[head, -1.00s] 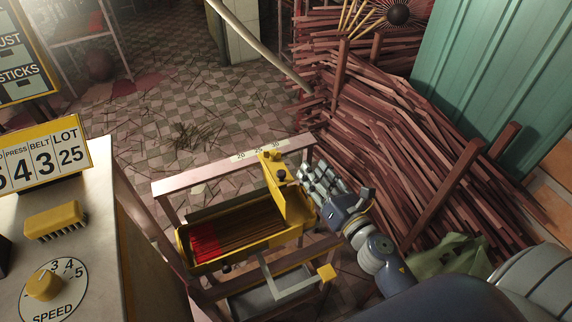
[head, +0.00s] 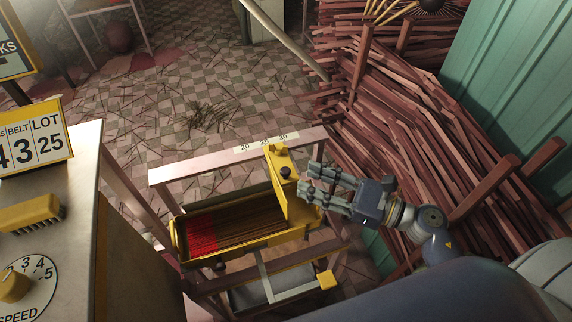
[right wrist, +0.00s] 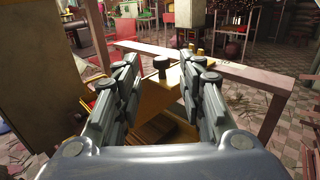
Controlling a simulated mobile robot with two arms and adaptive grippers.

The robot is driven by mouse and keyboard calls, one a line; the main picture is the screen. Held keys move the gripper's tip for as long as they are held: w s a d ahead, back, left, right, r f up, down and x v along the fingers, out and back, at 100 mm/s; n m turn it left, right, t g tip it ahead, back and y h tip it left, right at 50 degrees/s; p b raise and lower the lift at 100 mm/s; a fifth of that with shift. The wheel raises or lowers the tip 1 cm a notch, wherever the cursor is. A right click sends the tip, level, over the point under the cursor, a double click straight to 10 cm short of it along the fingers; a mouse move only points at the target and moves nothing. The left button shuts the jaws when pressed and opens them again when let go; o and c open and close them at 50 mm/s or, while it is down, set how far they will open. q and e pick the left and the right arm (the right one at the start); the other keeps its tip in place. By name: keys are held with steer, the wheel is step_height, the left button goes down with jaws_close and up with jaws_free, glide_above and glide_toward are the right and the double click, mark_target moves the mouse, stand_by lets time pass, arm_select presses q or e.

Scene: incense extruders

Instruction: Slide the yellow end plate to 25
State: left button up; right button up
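The yellow end plate (head: 293,198) stands upright across the right end of the yellow tray (head: 178,240), with a dark knob (head: 286,172) on it. Its yellow top block (head: 278,149) sits under the scale strip (head: 264,142) marked 20, 25, 30, near the 25–30 stretch; the exact reading is unclear. My right gripper (head: 309,180) is just right of the plate, its fingers spread. In the right wrist view the open fingers (right wrist: 163,88) frame the plate and its knob (right wrist: 160,64); contact is unclear. My left gripper is out of view.
Brown sticks with red ends (head: 235,226) lie in the tray. A pink rail (head: 200,167) runs behind it. A metal cabinet with a speed dial (head: 15,285) and brush (head: 32,212) stands left. A pile of sticks (head: 410,120) lies behind my right arm.

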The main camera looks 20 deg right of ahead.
mark_target(285, 169)
steer(key=p+x, duration=0.1)
steer(key=x, duration=0.5)
steer(key=shift+w+r+p, duration=0.1)
steer(key=shift+p, duration=0.2)
steer(key=shift+w+a, duration=0.35)
steer(key=shift+a, duration=0.05)
jaws_close()
